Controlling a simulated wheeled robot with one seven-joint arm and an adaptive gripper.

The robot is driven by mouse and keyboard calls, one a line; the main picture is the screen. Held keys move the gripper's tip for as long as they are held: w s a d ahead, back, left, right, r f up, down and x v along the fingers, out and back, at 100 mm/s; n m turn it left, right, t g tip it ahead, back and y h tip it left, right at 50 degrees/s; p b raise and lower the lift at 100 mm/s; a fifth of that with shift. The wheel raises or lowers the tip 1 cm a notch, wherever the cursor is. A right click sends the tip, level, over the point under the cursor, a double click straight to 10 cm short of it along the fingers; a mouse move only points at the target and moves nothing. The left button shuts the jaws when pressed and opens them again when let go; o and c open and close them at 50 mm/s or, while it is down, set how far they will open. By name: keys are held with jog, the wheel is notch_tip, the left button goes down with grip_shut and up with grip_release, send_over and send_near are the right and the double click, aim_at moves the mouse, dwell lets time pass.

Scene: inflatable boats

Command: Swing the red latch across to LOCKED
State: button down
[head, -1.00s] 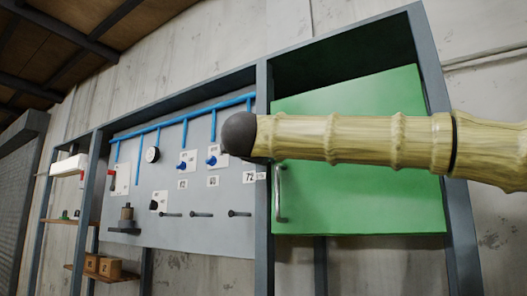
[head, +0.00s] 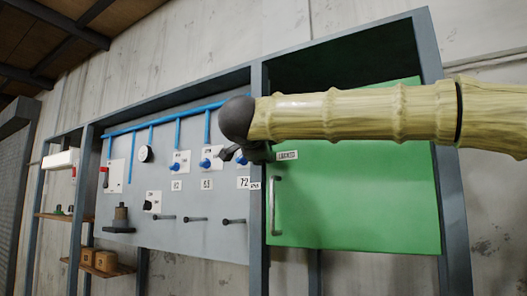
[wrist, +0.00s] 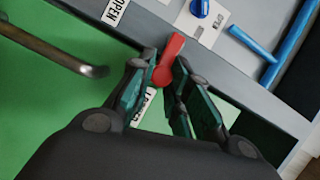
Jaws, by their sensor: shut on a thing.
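The red latch (wrist: 173,45) shows in the wrist view at the edge between the green door (wrist: 45,120) and the grey frame. My gripper (wrist: 164,62) is shut on it, with one green-sided finger on each side. A second label (wrist: 141,110) is partly hidden by the fingers. In the head view my gripper (head: 238,154) is at the left edge of the green door (head: 360,205), beside a white label (head: 287,155). The latch is hidden there.
A door handle (head: 276,206) stands out from the green door below my gripper; it also shows in the wrist view (wrist: 60,48). Left of the door is a grey panel (head: 200,235) with blue pipes (head: 179,132), blue knobs (head: 205,163) and several pegs (head: 196,219).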

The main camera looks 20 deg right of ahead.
dwell(0.3)
jog(key=c, duration=1.3)
grip_release()
jog(key=shift+w+a, duration=0.1)
jog(key=v, duration=1.2)
